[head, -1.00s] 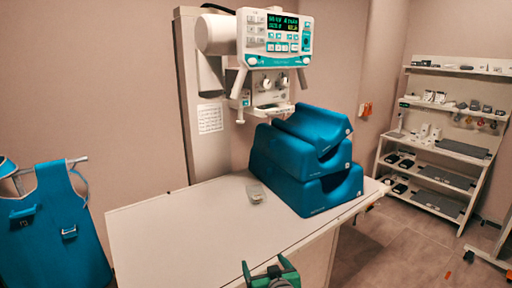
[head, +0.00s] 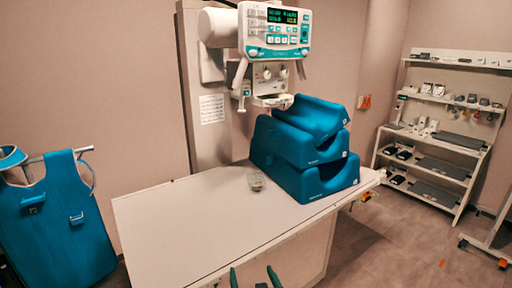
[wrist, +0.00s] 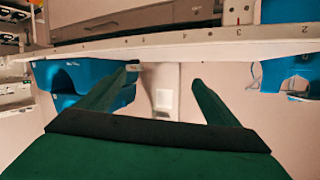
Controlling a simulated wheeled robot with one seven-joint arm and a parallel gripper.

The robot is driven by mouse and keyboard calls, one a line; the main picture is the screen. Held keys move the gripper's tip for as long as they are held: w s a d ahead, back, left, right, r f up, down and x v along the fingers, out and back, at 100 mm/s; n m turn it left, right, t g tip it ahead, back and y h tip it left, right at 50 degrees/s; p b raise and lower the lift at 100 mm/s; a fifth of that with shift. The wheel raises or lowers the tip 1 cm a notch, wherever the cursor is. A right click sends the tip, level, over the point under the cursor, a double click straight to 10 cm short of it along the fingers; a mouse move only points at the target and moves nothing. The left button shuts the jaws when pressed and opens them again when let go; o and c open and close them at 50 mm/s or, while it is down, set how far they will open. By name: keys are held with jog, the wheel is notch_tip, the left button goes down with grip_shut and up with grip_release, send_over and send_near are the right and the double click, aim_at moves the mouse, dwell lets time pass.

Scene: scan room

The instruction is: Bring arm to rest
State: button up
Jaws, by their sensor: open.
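My gripper (head: 255,277) shows at the bottom edge of the head view, in front of the table's near side. Its two green fingers are apart with nothing between them. In the wrist view my gripper (wrist: 160,85) also shows its fingers spread and empty. The table edge, with numbers along it, crosses the upper part of that view, beyond the fingertips. The rest of my arm is out of the head view.
A machine with a display (head: 275,30) stands behind. A blue apron (head: 65,225) hangs at left; shelves (head: 435,150) stand at right. The table's front left is bare.

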jog(key=s+a+f+m+h, duration=0.1)
jog(key=s+f, duration=0.3)
jog(key=s, duration=0.4)
jog(key=s+a+f+m+t+h, duration=0.15)
jog(key=s+f, duration=0.25)
jog(key=s, duration=0.4)
jog(key=s+a+f+m+g+h, duration=0.15)
jog(key=s+f, duration=0.25)
jog(key=s, duration=0.4)
jog(key=s+d+r+n, duration=0.1)
jog(key=s+d+r, duration=0.1)
jog(key=s, duration=0.9)
jog(key=s+d+r+n+t, duration=0.1)
jog(key=s+d+r+n, duration=0.1)
jog(key=s, duration=0.9)
jog(key=shift+s+d+r+y, duration=0.2)
jog(key=shift+d+y, duration=0.2)
jog(key=shift+d, duration=0.15)
